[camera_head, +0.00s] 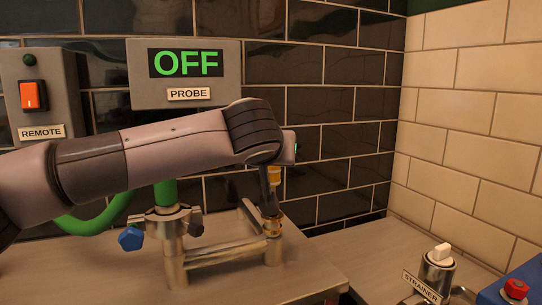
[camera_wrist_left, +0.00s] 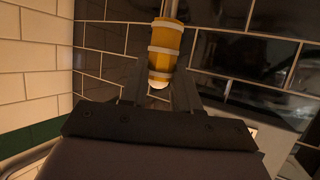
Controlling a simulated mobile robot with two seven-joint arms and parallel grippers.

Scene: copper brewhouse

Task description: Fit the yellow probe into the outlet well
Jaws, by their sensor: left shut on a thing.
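The yellow probe (camera_wrist_left: 166,45) has pale bands and a rounded white end in the left wrist view. My left gripper (camera_head: 269,208) is shut on it, with one finger on each side. In the head view, a yellow part of the probe (camera_head: 275,175) shows beside the dark finger; the rest is hidden. The gripper points down, close over a brass-coloured collar (camera_head: 273,228) on the right post of the pipe frame, which looks like the outlet well. I cannot tell whether the probe touches it. My right gripper is in neither view.
A wall display (camera_head: 186,64) labelled PROBE reads OFF. A REMOTE box (camera_head: 35,95) with an orange switch hangs at left. A blue-knobbed valve (camera_head: 131,238) and green hose stand left of the well. A STRAINER fitting (camera_head: 437,270) and red button (camera_head: 516,289) are at lower right.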

